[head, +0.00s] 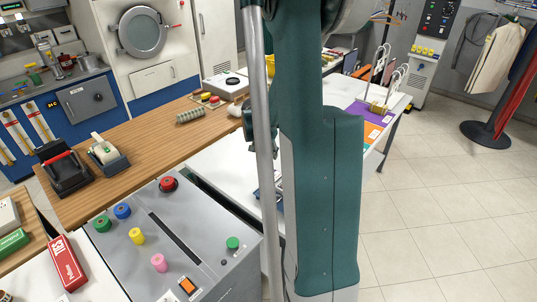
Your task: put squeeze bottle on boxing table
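I cannot make out a squeeze bottle for certain in the head view. No table is labelled as the boxing table. A white table (400,101) stands behind and right of my teal arm, with purple and orange flat items on it, and my arm hides part of it. A large teal link of my arm fills the middle of the view. My gripper's fingertips do not show; they may be hidden behind the arm link and the grey pole.
A grey control box (165,225) with coloured buttons stands at the front left. A wooden counter (135,135) behind it holds a tape dispenser (108,153) and a ribbed roll (190,116). A red box (66,262) lies at lower left.

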